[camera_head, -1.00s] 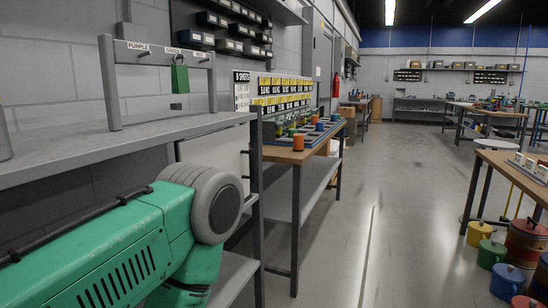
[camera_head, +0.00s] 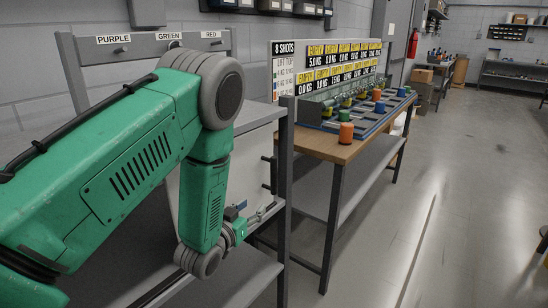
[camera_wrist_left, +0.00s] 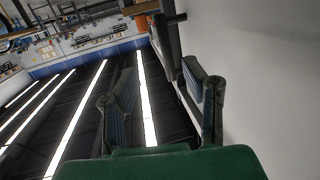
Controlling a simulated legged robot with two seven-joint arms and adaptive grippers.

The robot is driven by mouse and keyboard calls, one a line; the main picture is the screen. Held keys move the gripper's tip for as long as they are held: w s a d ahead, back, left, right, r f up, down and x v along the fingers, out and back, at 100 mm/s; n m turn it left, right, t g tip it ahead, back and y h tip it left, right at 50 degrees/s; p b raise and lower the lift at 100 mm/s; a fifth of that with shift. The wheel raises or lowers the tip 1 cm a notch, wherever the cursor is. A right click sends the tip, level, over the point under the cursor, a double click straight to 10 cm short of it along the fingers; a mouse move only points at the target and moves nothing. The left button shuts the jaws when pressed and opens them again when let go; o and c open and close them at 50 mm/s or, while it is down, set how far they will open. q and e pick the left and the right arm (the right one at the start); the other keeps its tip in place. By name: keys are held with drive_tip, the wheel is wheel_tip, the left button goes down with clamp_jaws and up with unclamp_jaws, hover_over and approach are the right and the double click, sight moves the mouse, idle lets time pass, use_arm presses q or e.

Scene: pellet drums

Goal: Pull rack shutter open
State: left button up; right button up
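The rack shutter (camera_head: 252,150) is a pale upright panel under the rack's top shelf, partly hidden behind my left arm. A dark upright handle (camera_head: 272,174) stands out near its right edge. My left gripper (camera_head: 258,216) is low in front of the panel, just below and left of the handle; I cannot tell whether it touches. In the left wrist view, its two fingers (camera_wrist_left: 160,72) are spread with nothing between them. The pale surface (camera_wrist_left: 270,70) at the right there looks like the shutter, with a dark bar (camera_wrist_left: 167,45) beyond the fingertips. My right gripper is not in view.
The grey rack post (camera_head: 284,190) stands right of the shutter, and a lower shelf (camera_head: 250,272) lies beneath my gripper. A wooden-topped bench (camera_head: 325,148) with coloured pots adjoins on the right. Hooks labelled PURPLE, GREEN and RED (camera_head: 168,36) are above.

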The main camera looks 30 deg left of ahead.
sight(272, 175)
use_arm(q)
drive_tip(key=shift+t, duration=0.5)
drive_tip(key=w+r, duration=0.1)
drive_tip(key=w, duration=0.4)
drive_tip(key=w+a+r, duration=0.1)
drive_tip(key=w, duration=0.4)
drive_tip(key=w+a+r, duration=0.1)
drive_tip(key=w, duration=0.3)
drive_tip(key=shift+w+a+p, duration=0.25)
drive_tip(key=shift+w+p, duration=0.1)
drive_tip(key=shift+w, duration=0.05)
clamp_jaws()
